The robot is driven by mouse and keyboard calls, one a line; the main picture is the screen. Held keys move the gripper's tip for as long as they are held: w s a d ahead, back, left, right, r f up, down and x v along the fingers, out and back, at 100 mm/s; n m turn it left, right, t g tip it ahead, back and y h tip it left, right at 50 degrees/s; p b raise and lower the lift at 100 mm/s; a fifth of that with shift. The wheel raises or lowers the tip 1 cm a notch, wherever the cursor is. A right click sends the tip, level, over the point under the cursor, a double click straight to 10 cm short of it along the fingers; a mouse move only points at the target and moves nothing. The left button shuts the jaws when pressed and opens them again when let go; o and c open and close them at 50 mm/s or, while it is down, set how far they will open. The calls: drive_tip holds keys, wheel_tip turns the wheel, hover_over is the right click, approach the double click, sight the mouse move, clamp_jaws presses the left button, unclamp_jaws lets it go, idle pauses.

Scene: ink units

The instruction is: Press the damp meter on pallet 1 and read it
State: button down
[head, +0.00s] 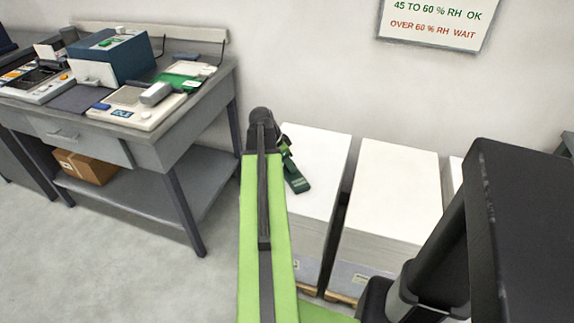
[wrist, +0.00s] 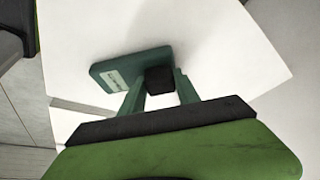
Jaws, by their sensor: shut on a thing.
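The damp meter is a flat dark green body with a small pale label (wrist: 118,76) and a black block (wrist: 160,80). My gripper (wrist: 161,74) is shut on the black block, one green finger on each side. In the head view the meter (head: 294,179) is over the left side of the nearest white paper stack (head: 318,150), and my gripper (head: 287,153) is partly hidden by my arm. The white top lies beneath the meter in the wrist view too. I cannot tell whether the meter touches the paper. No reading is visible on it.
A second paper stack (head: 390,185) stands to the right on a wooden pallet (head: 342,299), with a narrow gap between. A grey workbench (head: 185,130) with instruments stands at left, a cardboard box (head: 86,167) on its shelf. A wall sign (head: 436,22) says 45 to 60 % RH OK, over 60 wait.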

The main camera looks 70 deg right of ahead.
drive_tip(key=shift+r+p, duration=3.5)
drive_tip(key=shift+r, duration=0.05)
drive_tip(key=shift+f, duration=0.1)
